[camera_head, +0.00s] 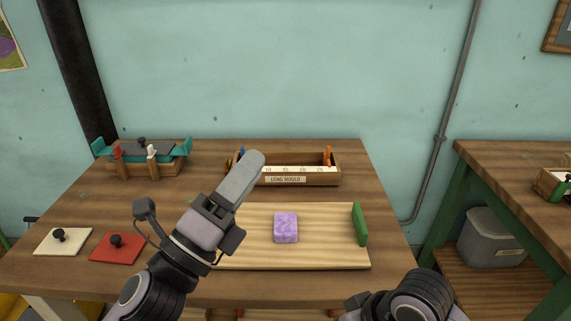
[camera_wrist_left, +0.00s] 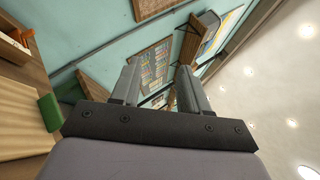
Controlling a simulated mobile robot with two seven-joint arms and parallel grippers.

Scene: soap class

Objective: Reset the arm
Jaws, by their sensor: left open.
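My left gripper (camera_head: 247,163) is raised above the table's middle, pointing up and away. In the left wrist view its two fingers (camera_wrist_left: 158,85) stand apart with nothing between them. My right arm shows only in part at the bottom of the head view, and its fingertips cannot be made out. A purple soap block (camera_head: 286,228) lies on a light wooden board (camera_head: 325,255). My left arm covers the board's left end.
A green block (camera_head: 360,225) stands at the board's right end. Behind is a long wooden mould (camera_head: 310,180). A rack (camera_head: 143,165) stands back left. White (camera_head: 75,246) and red (camera_head: 104,256) knobbed plates lie front left. The table's right side is clear.

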